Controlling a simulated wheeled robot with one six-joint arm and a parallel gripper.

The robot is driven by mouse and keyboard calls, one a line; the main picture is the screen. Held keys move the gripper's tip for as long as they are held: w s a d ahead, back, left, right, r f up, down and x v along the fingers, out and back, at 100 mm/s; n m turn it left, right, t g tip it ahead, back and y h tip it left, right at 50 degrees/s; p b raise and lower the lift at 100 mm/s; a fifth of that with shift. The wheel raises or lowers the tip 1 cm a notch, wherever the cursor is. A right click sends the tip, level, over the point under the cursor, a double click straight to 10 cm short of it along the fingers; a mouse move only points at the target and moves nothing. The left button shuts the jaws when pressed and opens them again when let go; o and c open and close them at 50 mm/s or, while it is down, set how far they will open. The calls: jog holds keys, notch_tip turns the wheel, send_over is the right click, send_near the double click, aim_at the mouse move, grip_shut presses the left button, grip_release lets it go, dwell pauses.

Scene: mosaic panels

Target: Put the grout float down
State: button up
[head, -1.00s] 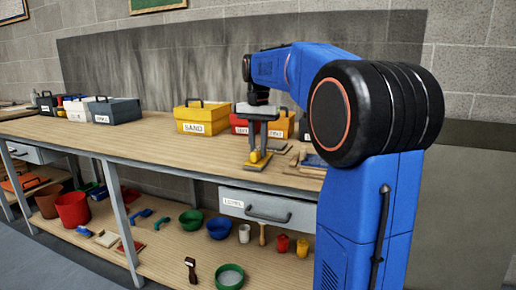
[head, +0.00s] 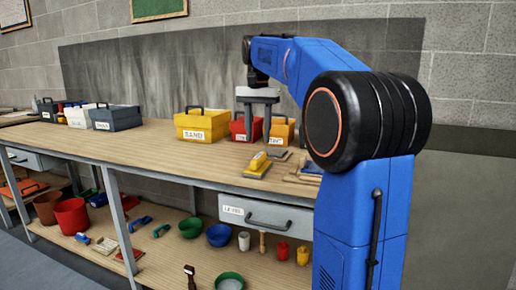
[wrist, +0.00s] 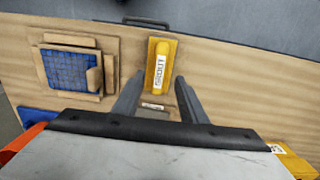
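The grout float is yellow with a light label reading GROUT. It lies on the wooden bench top near the front edge in the head view (head: 257,164) and at upper middle in the wrist view (wrist: 161,68). My gripper (head: 257,138) is above the bench, apart from the float. Its two grey fingers are spread with nothing between them, also in the wrist view (wrist: 160,80), where the float lies beyond the fingertips.
A blue mosaic panel in wood (wrist: 72,70) lies beside the float. Yellow (head: 200,125), red (head: 238,128) and orange (head: 282,133) toolboxes stand behind. A small grey-and-wood tool (head: 280,155) lies close by.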

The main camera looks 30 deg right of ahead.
notch_tip(320, 180, up, 5)
jog(key=shift+f, duration=0.2)
jog(key=s+a+f+n+t, duration=0.1)
jog(key=s+a+f+n, duration=0.2)
jog(key=s+f, duration=0.7)
jog(key=s+a+f+n+t, duration=0.2)
jog(key=s+a+f+n, duration=0.2)
jog(key=s+a+f, duration=0.3)
jog(key=s+a+f+n+t, duration=0.1)
jog(key=s+a+f+n, duration=0.2)
jog(key=s+f, duration=0.9)
notch_tip(320, 180, down, 3)
jog(key=shift+s+a+f+t, duration=0.15)
jog(key=shift+s+a+t, duration=0.25)
jog(key=shift+a, duration=0.7)
